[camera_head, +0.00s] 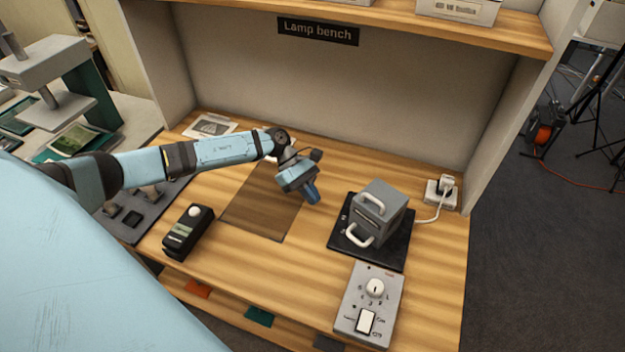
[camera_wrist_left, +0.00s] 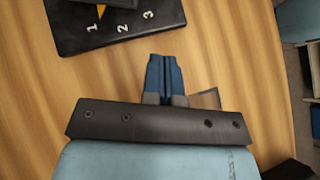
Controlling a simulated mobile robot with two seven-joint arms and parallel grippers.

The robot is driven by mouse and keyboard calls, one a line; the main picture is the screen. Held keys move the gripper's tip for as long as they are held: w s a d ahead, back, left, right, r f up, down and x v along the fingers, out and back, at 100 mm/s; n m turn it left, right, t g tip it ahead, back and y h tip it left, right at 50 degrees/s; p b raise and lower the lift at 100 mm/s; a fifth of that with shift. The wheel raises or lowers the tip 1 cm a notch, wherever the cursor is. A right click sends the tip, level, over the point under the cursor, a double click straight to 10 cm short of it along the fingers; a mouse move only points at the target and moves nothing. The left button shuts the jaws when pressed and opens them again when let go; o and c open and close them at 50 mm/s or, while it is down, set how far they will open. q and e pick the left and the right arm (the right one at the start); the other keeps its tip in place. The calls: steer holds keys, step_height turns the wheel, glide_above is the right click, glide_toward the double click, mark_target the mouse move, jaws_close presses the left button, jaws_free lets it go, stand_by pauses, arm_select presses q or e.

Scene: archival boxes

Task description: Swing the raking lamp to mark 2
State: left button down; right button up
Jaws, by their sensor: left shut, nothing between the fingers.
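The raking lamp (camera_head: 384,208) is a grey box with two pale handles. It stands on a black base plate (camera_head: 345,238) on the right half of the bench. In the left wrist view the plate (camera_wrist_left: 72,40) carries white marks 1, 2 and 3. A yellow pointer (camera_wrist_left: 102,11) shows there, its tip nearest mark 1. My left gripper (camera_head: 313,197) is left of the lamp, above the wooden bench, apart from lamp and plate. Its blue fingers (camera_wrist_left: 164,58) are together and empty. My right gripper is not in view.
A grey control box (camera_head: 352,318) with a dial and switch sits in front of the lamp. A black device (camera_head: 177,243) with a white knob stands at left. A white power socket (camera_head: 434,193) with a cable is behind right. A shelf (camera_head: 480,28) overhangs the back.

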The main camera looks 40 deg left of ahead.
arm_select(q)
steer(key=p+x, duration=0.1)
steer(key=x, duration=0.5)
steer(key=shift+r, duration=0.1)
steer(key=d+p, duration=0.1)
steer(key=d, duration=0.1)
steer(key=d+p, duration=0.1)
steer(key=d, duration=0.1)
steer(key=shift+s+d+r, duration=0.1)
steer(key=shift+s+r, duration=0.05)
steer(key=shift+s, duration=0.1)
